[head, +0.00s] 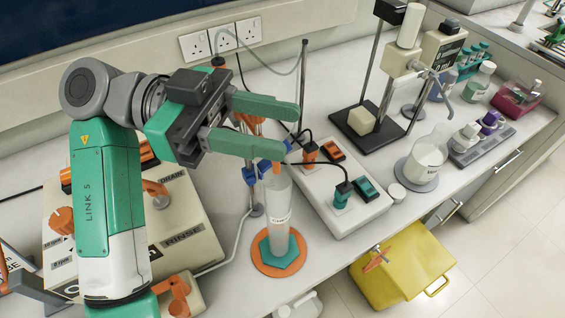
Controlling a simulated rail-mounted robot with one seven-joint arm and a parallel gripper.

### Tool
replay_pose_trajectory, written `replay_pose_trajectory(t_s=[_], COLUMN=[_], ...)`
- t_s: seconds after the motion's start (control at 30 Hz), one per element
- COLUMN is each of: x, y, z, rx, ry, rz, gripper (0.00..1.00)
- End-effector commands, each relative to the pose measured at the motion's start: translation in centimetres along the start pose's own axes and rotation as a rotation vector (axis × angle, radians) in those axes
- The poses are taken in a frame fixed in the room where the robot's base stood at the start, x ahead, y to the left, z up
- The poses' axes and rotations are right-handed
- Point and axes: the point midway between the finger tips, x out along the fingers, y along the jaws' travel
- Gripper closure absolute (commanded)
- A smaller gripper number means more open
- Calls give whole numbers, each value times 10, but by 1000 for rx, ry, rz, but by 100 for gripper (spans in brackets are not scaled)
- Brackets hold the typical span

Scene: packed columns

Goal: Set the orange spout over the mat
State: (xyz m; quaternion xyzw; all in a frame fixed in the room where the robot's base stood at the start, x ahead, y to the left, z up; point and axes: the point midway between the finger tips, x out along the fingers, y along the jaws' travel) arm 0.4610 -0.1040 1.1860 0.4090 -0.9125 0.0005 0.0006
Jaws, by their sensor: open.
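My gripper (291,127) is open, its two green fingers pointing right and apart above the bench. An upright clamp column with orange (252,122) and blue (249,176) parts stands behind and below the fingers, partly hidden by them. A small orange tip (265,166), possibly the spout, shows just below the lower finger, near the mouth of a clear cylinder. The cylinder (280,205) stands upright on a green hexagonal foot over a round orange mat (258,262). I cannot tell whether the gripper touches the column.
A box marked DRAIN and RINSE (190,215) with orange knobs stands at left. A pale box (340,210) with plugs and switches is right of the cylinder. A black-based stand (385,140) and a labelled flask (428,157) stand farther right. A yellow bin (405,270) is below the bench edge.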

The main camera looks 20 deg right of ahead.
Motion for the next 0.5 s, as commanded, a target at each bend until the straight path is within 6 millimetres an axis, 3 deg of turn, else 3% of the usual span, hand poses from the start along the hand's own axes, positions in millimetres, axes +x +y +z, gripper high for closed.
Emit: replay_pose_trajectory(t_s=[0.23,0.5], x=[29,41], y=[53,75], z=[-8,-9], rx=[3,1], ry=[2,-1], rz=[-2,-1], gripper=[59,59])
